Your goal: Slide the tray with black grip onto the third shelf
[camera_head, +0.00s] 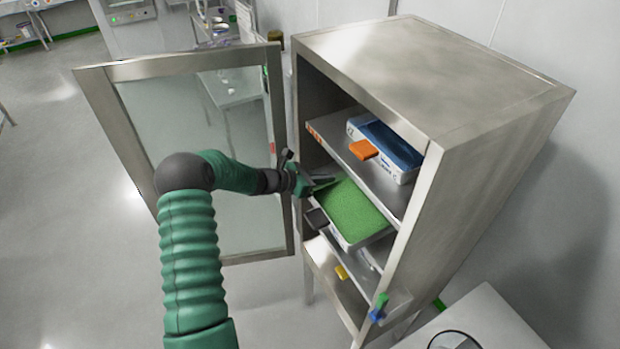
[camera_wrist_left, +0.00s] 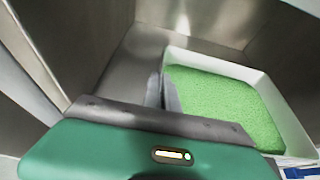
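The tray (camera_head: 351,243) is pale, filled with green granules, and sits inside the open steel cabinet on a middle level. A black grip (camera_head: 317,217) shows at its left front; I cannot tell how it joins the tray. In the left wrist view the tray (camera_wrist_left: 215,62) has pale walls and lies right of the fingers. My left gripper (camera_head: 325,184) is at the tray's back-left corner, its fingers (camera_wrist_left: 166,92) close together at the tray's left wall. I cannot tell whether the wall is between them. My right gripper is in neither view.
The cabinet door (camera_head: 195,150) stands open at the left. Below are a yellow grip (camera_head: 341,272) and a blue-green item (camera_head: 378,307). A white table (camera_head: 480,325) stands at the bottom right.

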